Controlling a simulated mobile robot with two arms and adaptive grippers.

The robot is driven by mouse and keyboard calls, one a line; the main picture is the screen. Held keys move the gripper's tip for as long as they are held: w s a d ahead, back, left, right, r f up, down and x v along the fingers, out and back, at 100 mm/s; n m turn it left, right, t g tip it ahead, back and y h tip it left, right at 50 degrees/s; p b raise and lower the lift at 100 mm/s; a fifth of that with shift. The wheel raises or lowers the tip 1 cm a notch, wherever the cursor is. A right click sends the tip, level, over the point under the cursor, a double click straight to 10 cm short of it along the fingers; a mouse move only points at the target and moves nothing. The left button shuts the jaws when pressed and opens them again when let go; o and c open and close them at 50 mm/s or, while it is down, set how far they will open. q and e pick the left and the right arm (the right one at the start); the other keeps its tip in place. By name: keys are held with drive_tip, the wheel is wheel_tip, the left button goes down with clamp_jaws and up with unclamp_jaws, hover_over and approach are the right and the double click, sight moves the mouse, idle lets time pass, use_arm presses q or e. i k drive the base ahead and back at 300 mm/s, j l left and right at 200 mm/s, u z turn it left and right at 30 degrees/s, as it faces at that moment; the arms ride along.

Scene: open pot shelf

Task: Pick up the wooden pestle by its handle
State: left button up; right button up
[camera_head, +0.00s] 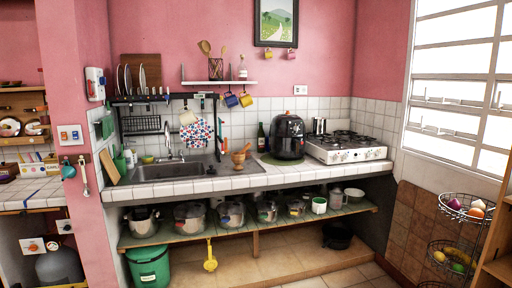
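A small wooden mortar (238,159) stands on the white tiled counter, just right of the sink. The wooden pestle (246,148) leans in it, with its handle sticking up to the upper right. The pestle's lower end is hidden inside the mortar. Neither of my grippers shows in the head view.
The sink (170,171) lies left of the mortar. A black air fryer (289,137) on a green mat, a dark bottle (261,138) and a stove (346,149) stand to the right. Pots line the open shelf (225,226) below. The floor in front is clear.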

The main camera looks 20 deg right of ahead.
sight(249, 145)
drive_tip(key=i+l, duration=0.3)
drive_tip(key=l, duration=0.15)
drive_tip(key=i+l, duration=0.3)
drive_tip(key=l, duration=0.2)
drive_tip(key=i+l, duration=0.3)
drive_tip(key=l, duration=0.15)
drive_tip(key=i+l, duration=0.3)
drive_tip(key=l, duration=0.2)
drive_tip(key=i+l+u, duration=0.1)
drive_tip(key=u, duration=0.4)
